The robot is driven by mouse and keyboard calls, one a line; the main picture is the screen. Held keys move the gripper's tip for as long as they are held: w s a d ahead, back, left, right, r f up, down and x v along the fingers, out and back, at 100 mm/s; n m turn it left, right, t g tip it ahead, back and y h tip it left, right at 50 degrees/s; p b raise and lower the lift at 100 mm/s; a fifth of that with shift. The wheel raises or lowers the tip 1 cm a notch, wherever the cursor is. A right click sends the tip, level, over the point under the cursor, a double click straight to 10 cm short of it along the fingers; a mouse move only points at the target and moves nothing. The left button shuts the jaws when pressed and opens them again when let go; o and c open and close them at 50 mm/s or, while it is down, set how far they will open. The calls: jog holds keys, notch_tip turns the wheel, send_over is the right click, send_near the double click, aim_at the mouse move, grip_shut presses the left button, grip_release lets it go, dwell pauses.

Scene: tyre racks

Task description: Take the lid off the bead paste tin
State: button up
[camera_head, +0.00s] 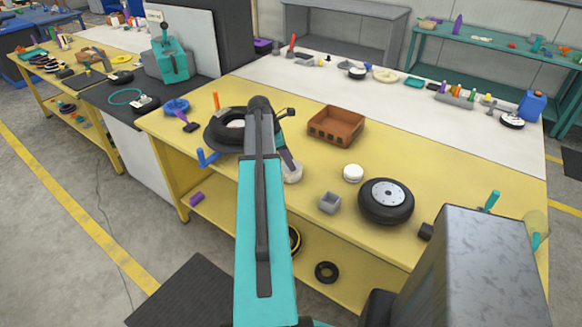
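Two small whitish round items stand on the yellow-topped bench (440,213). One is a pale, low round container (293,174), partly hidden by my arm. The other is a short white round piece (353,173) to its right, apart from it. I cannot tell for certain which is the bead paste tin, or whether a lid is on either. My gripper (290,163) points down at the pale container, at or just above its top. The fingers are small and dark and partly hidden, so their opening and any contact do not show.
A brown crate (336,125) stands behind the white piece. A wheel with a tyre (386,201) and a grey open box (330,202) stand to the right and front. The bench between crate and wheel is mostly clear.

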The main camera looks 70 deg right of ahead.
jog(key=c, duration=0.8)
jog(key=shift+r, duration=0.2)
jog(key=shift+r+b, duration=0.8)
jog(key=shift+r, duration=0.6)
jog(key=w+a+b, duration=0.1)
jog(key=a, duration=0.4)
jog(key=w+a+r+b, duration=0.1)
jog(key=a, duration=0.4)
jog(key=w+a+b, duration=0.1)
jog(key=a+b, duration=0.1)
jog(key=a, duration=0.3)
jog(key=shift+w+a+r, duration=0.3)
jog(key=shift+w+r, duration=0.05)
jog(key=shift+r, duration=0.05)
